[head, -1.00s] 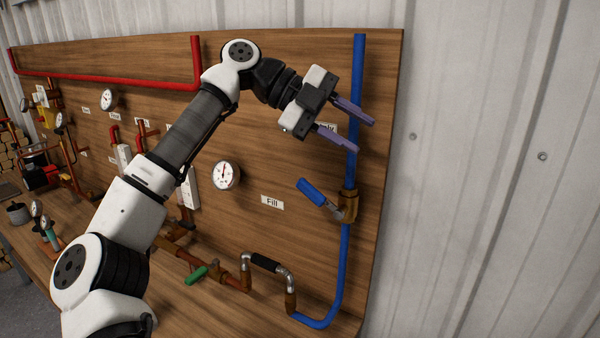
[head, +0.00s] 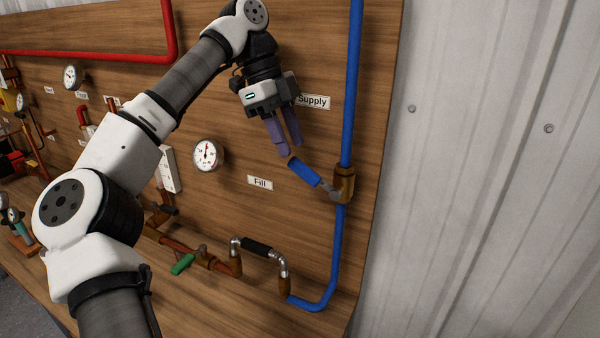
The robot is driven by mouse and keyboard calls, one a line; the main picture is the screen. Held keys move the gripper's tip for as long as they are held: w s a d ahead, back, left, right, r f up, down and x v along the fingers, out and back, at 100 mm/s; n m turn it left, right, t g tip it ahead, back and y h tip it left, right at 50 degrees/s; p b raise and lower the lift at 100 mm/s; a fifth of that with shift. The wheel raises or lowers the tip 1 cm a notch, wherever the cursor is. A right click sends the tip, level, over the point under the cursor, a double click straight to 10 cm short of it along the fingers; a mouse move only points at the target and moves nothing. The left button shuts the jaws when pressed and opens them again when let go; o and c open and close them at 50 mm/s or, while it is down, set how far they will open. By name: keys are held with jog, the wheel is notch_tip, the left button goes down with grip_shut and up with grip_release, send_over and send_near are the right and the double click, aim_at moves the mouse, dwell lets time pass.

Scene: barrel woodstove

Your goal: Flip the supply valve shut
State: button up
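The supply valve (head: 344,184) is a brass body on the vertical blue pipe at the right side of the board. Its blue lever handle (head: 304,172) points up and to the left, angled away from the pipe. The "Supply" label (head: 313,101) is above it, partly covered by my gripper. My gripper (head: 290,150) points downward with its two purple fingers apart and nothing seen between them. The fingertips are just above the free end of the blue handle in the picture. I cannot tell whether they touch it.
A gauge (head: 208,155) and the "Fill" label (head: 260,183) are left of the handle. Below are a black-gripped pipe loop (head: 257,247) and a green lever (head: 183,264). A corrugated metal wall (head: 480,200) is right of the board.

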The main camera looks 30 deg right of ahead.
aim_at(297, 159)
jog(key=p+x, duration=0.1)
jog(key=x, duration=0.5)
jog(key=shift+s+d+f, duration=0.1)
jog(key=shift+s+f, duration=0.05)
grip_shut()
